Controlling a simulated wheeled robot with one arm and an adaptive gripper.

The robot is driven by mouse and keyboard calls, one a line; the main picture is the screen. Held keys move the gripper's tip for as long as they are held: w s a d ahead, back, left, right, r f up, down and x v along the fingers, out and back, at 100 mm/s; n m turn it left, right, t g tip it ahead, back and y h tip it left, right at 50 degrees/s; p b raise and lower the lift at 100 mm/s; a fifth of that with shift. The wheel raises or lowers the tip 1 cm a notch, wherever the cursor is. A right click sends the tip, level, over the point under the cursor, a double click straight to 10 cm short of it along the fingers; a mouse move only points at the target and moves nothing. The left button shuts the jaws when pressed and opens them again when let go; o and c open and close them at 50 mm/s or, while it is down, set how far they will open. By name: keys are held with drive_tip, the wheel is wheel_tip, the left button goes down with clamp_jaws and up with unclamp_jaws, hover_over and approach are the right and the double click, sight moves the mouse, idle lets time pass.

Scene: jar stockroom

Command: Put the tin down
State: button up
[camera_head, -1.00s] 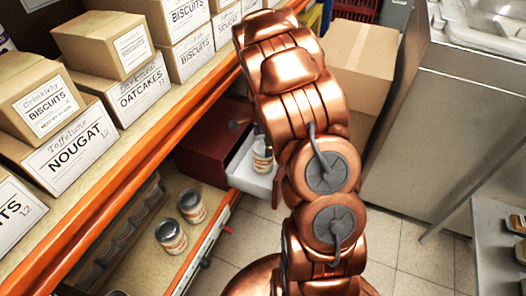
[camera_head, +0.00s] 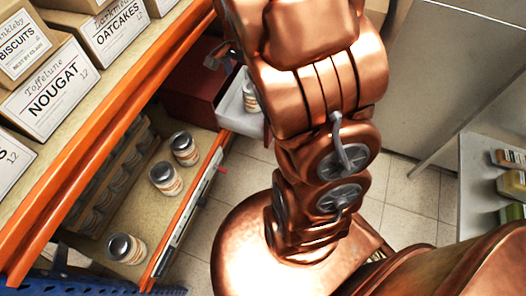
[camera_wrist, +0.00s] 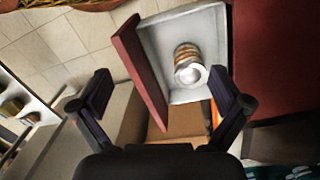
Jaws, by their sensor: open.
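A tin (camera_head: 251,101) with a white and orange-brown label stands in the open white-lined drawer (camera_head: 231,115) of a dark red cabinet (camera_head: 190,92). In the wrist view the tin (camera_wrist: 188,66) shows its silvery lid, inside the drawer (camera_wrist: 205,94) and apart from its walls. My gripper (camera_wrist: 166,92) is open and empty. Its two dark fingers are spread, and the tin lies beyond them, touching neither. In the head view my arm hides part of the drawer and most of the gripper; a grey finger shows above the drawer.
Several tins (camera_head: 184,148) stand on the lower shelf at left, below an orange-edged shelf (camera_head: 120,110) of labelled boxes (camera_head: 52,88). A grey counter (camera_head: 438,75) and a side table (camera_head: 480,170) with small packets are at right. Tiled floor (camera_head: 410,200) lies between.

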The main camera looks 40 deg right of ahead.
drive_tip(key=s+a+r+n, duration=0.1)
drive_tip(key=s+a+n, duration=0.3)
drive_tip(key=s, duration=0.4)
drive_tip(key=s+a+r+n+g, duration=0.1)
drive_tip(key=s+a+r+n, duration=0.1)
drive_tip(key=s+a+n, duration=0.2)
drive_tip(key=s+a+r+n, duration=0.1)
drive_tip(key=s+a+n, duration=0.3)
drive_tip(key=s+n, duration=0.3)
drive_tip(key=s, duration=0.5)
drive_tip(key=shift+a+r+g, duration=0.15)
drive_tip(key=shift+r+g, duration=0.1)
drive_tip(key=shift+g, duration=0.15)
drive_tip(key=s+p+v, duration=0.3)
drive_tip(key=p+v, duration=0.9)
drive_tip(key=v, duration=0.1)
drive_tip(key=shift+w+r+t+p, duration=0.3)
drive_tip(key=shift+w+r+t, duration=0.1)
drive_tip(key=shift+a, duration=0.1)
drive_tip(key=shift+c, duration=0.2)
